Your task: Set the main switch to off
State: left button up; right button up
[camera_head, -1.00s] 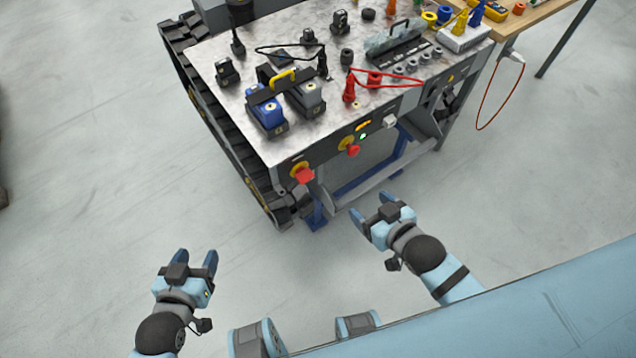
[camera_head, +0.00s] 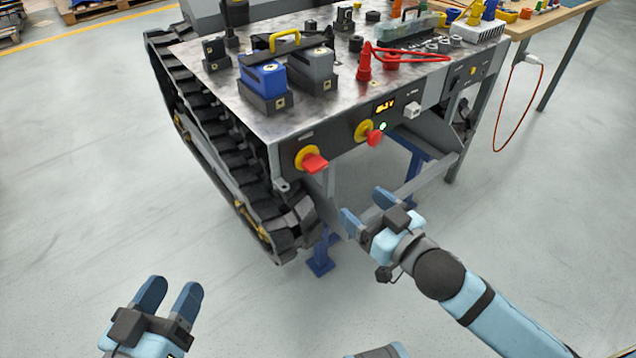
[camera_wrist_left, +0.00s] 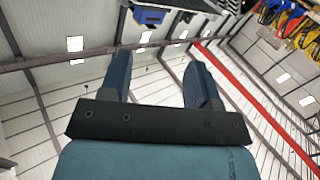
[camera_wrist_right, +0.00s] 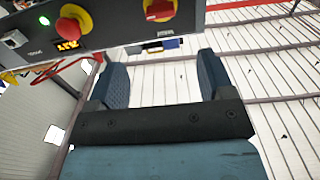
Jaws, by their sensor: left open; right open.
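On the front panel of the tracked carrier sits a red switch handle on a yellow disc (camera_head: 314,162), at the left corner; it also shows at the top of the right wrist view (camera_wrist_right: 158,10). A red knob on a yellow ring (camera_head: 374,136) sits to its right, and in the right wrist view (camera_wrist_right: 72,25) it looks round. I cannot read the labels. My right gripper (camera_head: 364,204) is open and empty, below and in front of the panel, apart from both. My left gripper (camera_head: 172,286) is open and empty over the floor at lower left.
The carrier's metal top (camera_head: 215,95) holds a blue battery-like block (camera_head: 262,80), a grey block (camera_head: 312,68) and red cones with a cable. A black track (camera_head: 215,140) runs along its left side. A lit display (camera_head: 385,106) and green light (camera_head: 383,126) are on the panel. The floor in front is clear.

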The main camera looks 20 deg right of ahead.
aim_at(320, 169)
jog(key=b+x, duration=0.3)
jog(key=x, duration=0.9)
jog(key=shift+w+a+f, duration=0.1)
jog(key=shift+w, duration=0.1)
jog(key=shift+w+a, duration=0.15)
jog(key=shift+w, duration=0.15)
jog(key=shift+w+a, duration=0.1)
jog(key=shift+w, duration=0.2)
pick_arm(q)
jog(key=shift+w+a+f+m, duration=0.15)
jog(key=shift+w+f+m, duration=0.1)
jog(key=shift+f+m, duration=0.2)
jog(key=shift+w+a+f+m, duration=0.2)
jog(key=shift+f+m, duration=0.15)
jog(key=shift+f, duration=0.2)
jog(key=shift+d, duration=0.1)
jog(key=shift+f, duration=0.15)
pick_arm(e)
jog(key=c, duration=0.9)
